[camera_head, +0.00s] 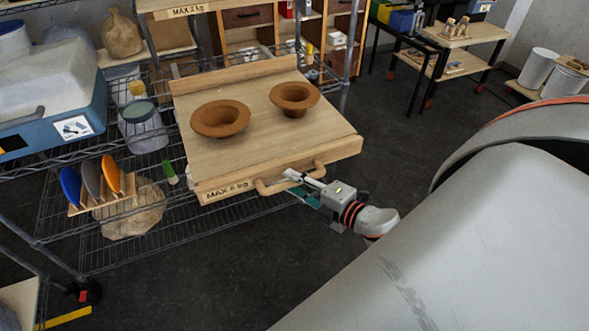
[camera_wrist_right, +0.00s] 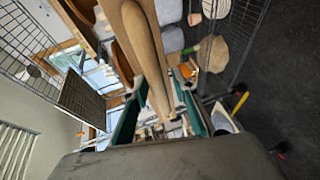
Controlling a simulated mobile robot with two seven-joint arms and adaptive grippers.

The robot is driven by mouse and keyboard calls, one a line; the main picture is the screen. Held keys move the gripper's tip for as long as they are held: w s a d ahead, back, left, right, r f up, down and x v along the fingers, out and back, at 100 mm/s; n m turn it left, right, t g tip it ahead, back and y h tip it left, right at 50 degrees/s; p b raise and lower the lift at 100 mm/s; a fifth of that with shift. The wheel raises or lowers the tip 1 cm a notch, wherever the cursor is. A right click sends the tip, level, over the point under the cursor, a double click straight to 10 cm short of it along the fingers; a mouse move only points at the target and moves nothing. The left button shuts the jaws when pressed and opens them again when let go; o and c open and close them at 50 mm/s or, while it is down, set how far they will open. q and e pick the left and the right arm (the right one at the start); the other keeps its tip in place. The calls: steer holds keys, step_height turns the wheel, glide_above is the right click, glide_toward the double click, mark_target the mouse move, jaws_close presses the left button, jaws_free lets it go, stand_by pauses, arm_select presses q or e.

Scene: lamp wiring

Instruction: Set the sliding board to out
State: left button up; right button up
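The sliding board (camera_head: 255,145) is a pale wooden board marked "MAX 5 kg" on its front edge, with a wooden bar handle (camera_head: 275,185). It juts out from the wire rack, and two brown terracotta dishes (camera_head: 220,118) (camera_head: 295,98) stand on it. My right gripper (camera_head: 297,185) is at the handle's right part, with its fingers apart. In the right wrist view the handle bar (camera_wrist_right: 145,50) runs down between the spread fingers of the gripper (camera_wrist_right: 162,112); I cannot tell whether they touch it. My left gripper is not in view.
The wire rack (camera_head: 180,222) also holds a blue-and-white box (camera_head: 60,110), a lidded jar (camera_head: 142,125) and a rack of coloured discs (camera_head: 90,185). A wooden shelf marked "MAX 2 kg" (camera_head: 187,11) is above. Dark floor (camera_head: 385,130) is clear to the right.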

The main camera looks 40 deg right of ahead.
steer(key=shift+d+r, duration=0.1)
steer(key=v, duration=1.2)
stand_by(0.7)
steer(key=a+f+m+g, duration=0.4)
steer(key=a+f+m, duration=1)
steer(key=f, duration=0.6)
steer(key=shift+w+a+f+m+g, duration=0.3)
steer(key=shift+a+g, duration=0.1)
steer(key=shift+a, duration=0.6)
steer(key=shift+d, duration=0.1)
